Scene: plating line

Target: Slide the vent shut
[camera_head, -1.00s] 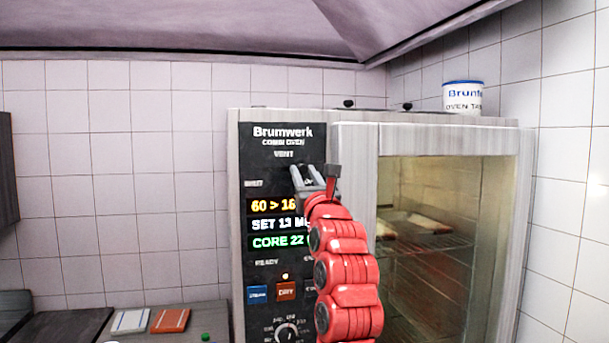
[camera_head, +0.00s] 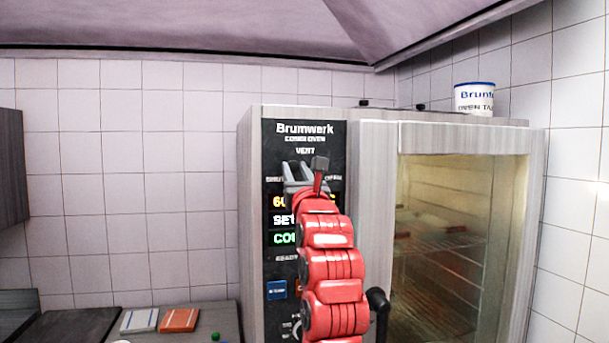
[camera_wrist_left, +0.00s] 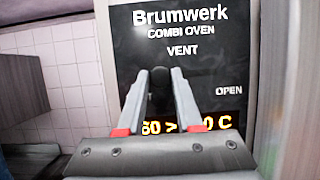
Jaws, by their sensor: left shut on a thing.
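The vent slider's dark knob (camera_wrist_left: 159,94) sits between my left gripper's fingers in the left wrist view. My left gripper (camera_head: 296,167) is shut on it, in front of the oven's black control panel (camera_head: 330,138). The VENT label (camera_head: 305,151) is just above. The SHUT label (camera_head: 275,178) shows to the left of the gripper and the OPEN label (camera_head: 334,178) to the right. The knob stands between the two labels, left of the middle of VENT. The slot is mostly hidden by my gripper. My right gripper is not in view.
The oven's glass door (camera_head: 460,240) is right of the panel, with a black handle (camera_head: 379,302) beside my arm. A white tub (camera_head: 474,98) stands on the oven. White and orange cards (camera_head: 180,319) lie on the counter at lower left.

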